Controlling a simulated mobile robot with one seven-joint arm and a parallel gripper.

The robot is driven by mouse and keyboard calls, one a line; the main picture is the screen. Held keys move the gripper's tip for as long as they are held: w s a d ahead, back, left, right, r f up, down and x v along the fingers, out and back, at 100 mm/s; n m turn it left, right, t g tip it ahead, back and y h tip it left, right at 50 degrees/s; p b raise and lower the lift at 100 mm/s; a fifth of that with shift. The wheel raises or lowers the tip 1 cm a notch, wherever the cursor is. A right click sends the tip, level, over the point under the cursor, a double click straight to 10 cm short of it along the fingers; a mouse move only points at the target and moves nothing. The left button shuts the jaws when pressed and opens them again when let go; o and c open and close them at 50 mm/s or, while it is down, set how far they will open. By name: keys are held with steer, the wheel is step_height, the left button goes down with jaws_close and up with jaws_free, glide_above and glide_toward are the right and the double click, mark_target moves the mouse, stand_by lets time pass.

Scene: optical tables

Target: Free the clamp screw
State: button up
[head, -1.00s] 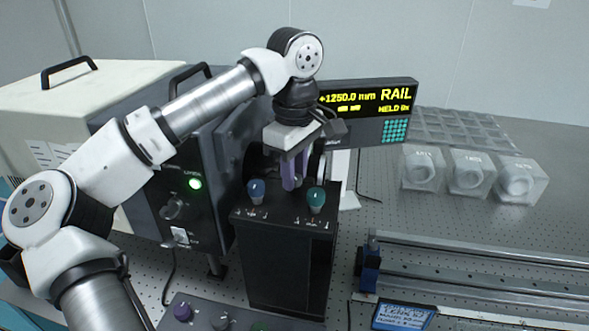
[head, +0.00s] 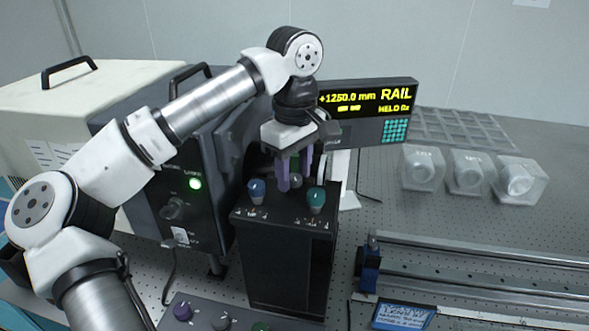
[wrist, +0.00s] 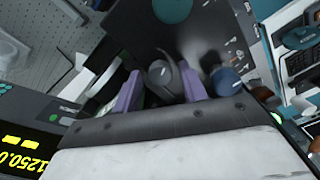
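A grey knob (head: 296,181), which I take to be the clamp screw, stands at the back of the black box's top, between and behind a blue knob (head: 257,190) and a teal knob (head: 316,199). My gripper (head: 295,184) points down over it, with one purple finger on each side. The wrist view shows the grey knob (wrist: 160,76) between the two fingers of my gripper (wrist: 159,82), with narrow gaps visible. The fingers look open around it; contact is not visible. The blue knob (wrist: 226,80) is close beside one finger.
The black box (head: 280,262) stands beside the laser housing (head: 172,207) with a lit green lamp. A RAIL display (head: 367,98) is behind on the right. Metal rails (head: 470,265) and clear cubes (head: 470,172) lie to the right. A knob panel (head: 215,318) is in front.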

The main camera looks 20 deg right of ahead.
mark_target(294, 177)
steer(key=shift+o, duration=0.3)
step_height(294, 177, up, 14)
steer(key=shift+b, duration=0.35)
steer(key=shift+f, duration=0.15)
stand_by(0.3)
